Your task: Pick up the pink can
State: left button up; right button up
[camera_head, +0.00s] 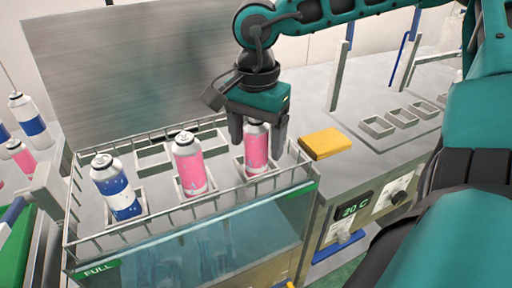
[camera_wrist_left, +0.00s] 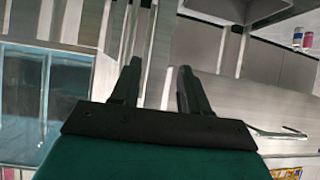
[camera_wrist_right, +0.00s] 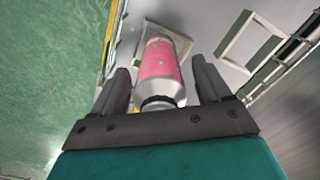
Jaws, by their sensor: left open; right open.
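A pink can (camera_head: 256,150) stands upright in the right front slot of the rack over the water tank. My right gripper (camera_head: 257,135) is above it, pointing down, with its open fingers on either side of the can's top. In the right wrist view the pink can (camera_wrist_right: 160,70) lies between the two fingers (camera_wrist_right: 163,88), with gaps to both. A second pink can (camera_head: 190,165) stands in the middle slot, and a blue and white can (camera_head: 116,188) stands in the left slot. My left gripper (camera_wrist_left: 160,85) is open and empty in the left wrist view; it is outside the head view.
A wire rail (camera_head: 190,205) runs around the tank (camera_head: 200,245). A yellow block (camera_head: 325,143) lies right of the right gripper on the counter. Empty square holders (camera_head: 380,126) stand further right. More cans (camera_head: 28,120) stand at the far left.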

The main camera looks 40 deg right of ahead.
jog(key=c, duration=1.2)
